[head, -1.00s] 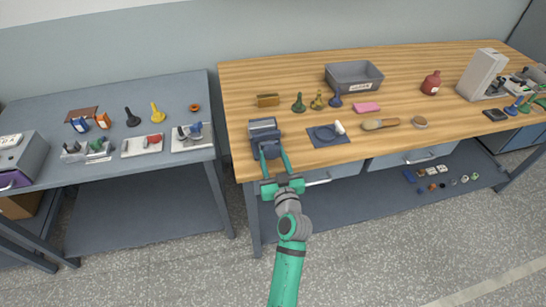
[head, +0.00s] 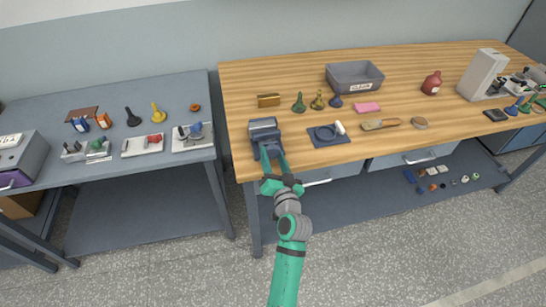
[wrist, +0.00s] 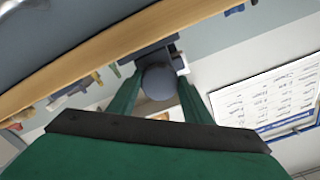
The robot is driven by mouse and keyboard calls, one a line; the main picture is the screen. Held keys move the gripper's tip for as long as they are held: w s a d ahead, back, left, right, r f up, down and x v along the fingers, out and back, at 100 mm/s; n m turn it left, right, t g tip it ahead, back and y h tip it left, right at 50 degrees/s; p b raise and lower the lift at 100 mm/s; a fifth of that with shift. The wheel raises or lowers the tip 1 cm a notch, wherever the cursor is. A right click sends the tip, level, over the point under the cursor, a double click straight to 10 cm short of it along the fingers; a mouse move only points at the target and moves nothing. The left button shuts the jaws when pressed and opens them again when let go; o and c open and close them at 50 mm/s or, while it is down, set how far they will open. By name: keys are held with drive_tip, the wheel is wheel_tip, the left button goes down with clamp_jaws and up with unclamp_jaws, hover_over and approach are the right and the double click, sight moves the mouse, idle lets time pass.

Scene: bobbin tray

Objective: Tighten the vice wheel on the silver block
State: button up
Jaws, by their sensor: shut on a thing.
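The vice (head: 264,127) is a dark grey block-shaped tool at the front left corner of the wooden bench. A silver-grey part shows at its top, but I cannot tell the silver block apart from the jaws. My green gripper (head: 272,160) reaches up to the front of the vice. In the wrist view my gripper (wrist: 158,98) has its two fingers on either side of the round grey vice wheel (wrist: 158,83), shut on it. The wheel is hidden behind the fingers in the head view.
A drawer handle (head: 318,182) sits below the bench edge. A grey table (head: 60,103) stands left across a gap.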

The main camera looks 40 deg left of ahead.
idle(0.4)
drive_tip(key=o, duration=1)
drive_tip(key=shift+o, duration=0.2)
drive_tip(key=v, duration=1.1)
